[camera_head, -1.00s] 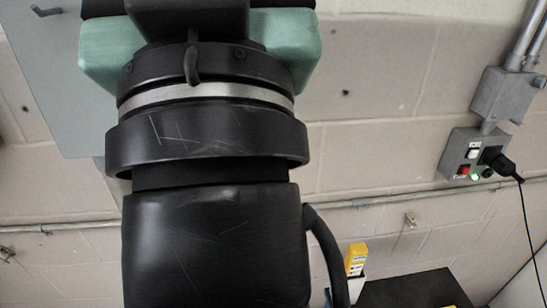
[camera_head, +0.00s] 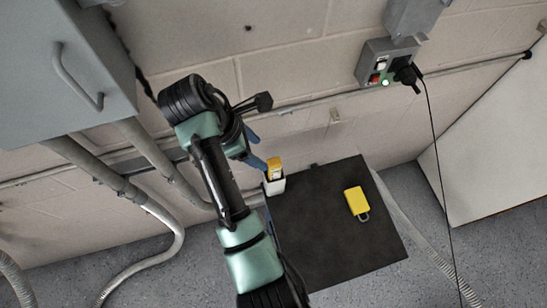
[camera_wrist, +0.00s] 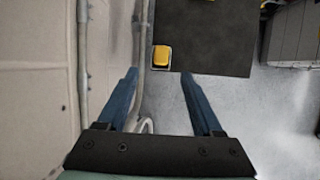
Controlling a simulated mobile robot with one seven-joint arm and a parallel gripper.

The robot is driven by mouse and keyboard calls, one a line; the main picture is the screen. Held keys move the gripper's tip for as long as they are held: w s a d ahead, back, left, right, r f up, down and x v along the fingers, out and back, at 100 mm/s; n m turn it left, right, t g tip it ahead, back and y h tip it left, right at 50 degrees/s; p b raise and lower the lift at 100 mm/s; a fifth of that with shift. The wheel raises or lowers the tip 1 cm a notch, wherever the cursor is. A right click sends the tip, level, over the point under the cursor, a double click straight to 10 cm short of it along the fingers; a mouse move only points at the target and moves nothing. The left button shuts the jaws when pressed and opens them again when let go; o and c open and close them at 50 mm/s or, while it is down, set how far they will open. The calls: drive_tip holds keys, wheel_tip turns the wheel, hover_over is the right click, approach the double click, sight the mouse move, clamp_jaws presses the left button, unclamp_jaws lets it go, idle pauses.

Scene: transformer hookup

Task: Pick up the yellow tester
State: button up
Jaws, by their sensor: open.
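The yellow tester (camera_head: 274,168) stands upright in a small white holder (camera_head: 275,187) at the table's back-left corner. In the wrist view the tester (camera_wrist: 161,55) shows from above, just beyond and between my fingertips. My gripper (camera_head: 256,149) is open and empty, its blue fingers apart above and beside the tester in the head view. In the wrist view my gripper (camera_wrist: 159,74) has a finger on each side, with the tester centred between them. The fingers do not seem to touch it. The holder hides the tester's lower part.
A yellow padlock-shaped thing (camera_head: 356,201) lies on the black tabletop (camera_head: 310,235). A grey switch box (camera_head: 390,62) with a plugged black cable is on the wall. Pipes (camera_head: 165,160) and a grey cabinet (camera_head: 60,70) are close on the left.

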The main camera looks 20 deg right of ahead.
sight(272, 164)
drive_tip(key=x, duration=0.2)
drive_tip(key=b+x, duration=0.1)
drive_tip(key=x, duration=0.1)
drive_tip(key=b+x, duration=0.1)
drive_tip(key=x, duration=0.2)
drive_tip(key=shift+s, duration=0.25)
drive_tip(key=shift+p+x, duration=0.65)
drive_tip(key=shift+x, duration=2.45)
drive_tip(key=shift+w+d+r, duration=0.1)
drive_tip(key=shift+w, duration=0.05)
clamp_jaws()
